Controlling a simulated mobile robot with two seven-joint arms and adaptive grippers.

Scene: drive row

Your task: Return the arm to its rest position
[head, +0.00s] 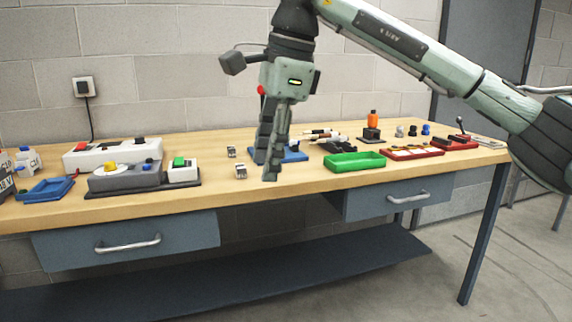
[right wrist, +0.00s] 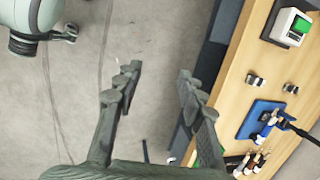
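My right arm reaches in from the upper right in the head view, and its right gripper (head: 266,166) hangs fingers down before the workbench (head: 330,184). In the right wrist view the right gripper's (right wrist: 155,75) two fingers stand well apart with nothing between them. Grey floor shows through the gap, and the bench (right wrist: 240,75) lies to the right of the fingers. The gripper holds nothing. A blue tray (head: 295,155) is partly hidden behind the fingers in the head view; it also shows in the right wrist view (right wrist: 257,119). My left gripper does not show in the head view.
Two small metal parts (head: 240,171) lie left of the gripper. A grey box with a yellow knob (head: 124,177) and a green-button box (head: 183,170) stand further left. A green tray (head: 354,160) and a red tray (head: 412,153) sit right. Drawers (head: 125,238) face the open floor.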

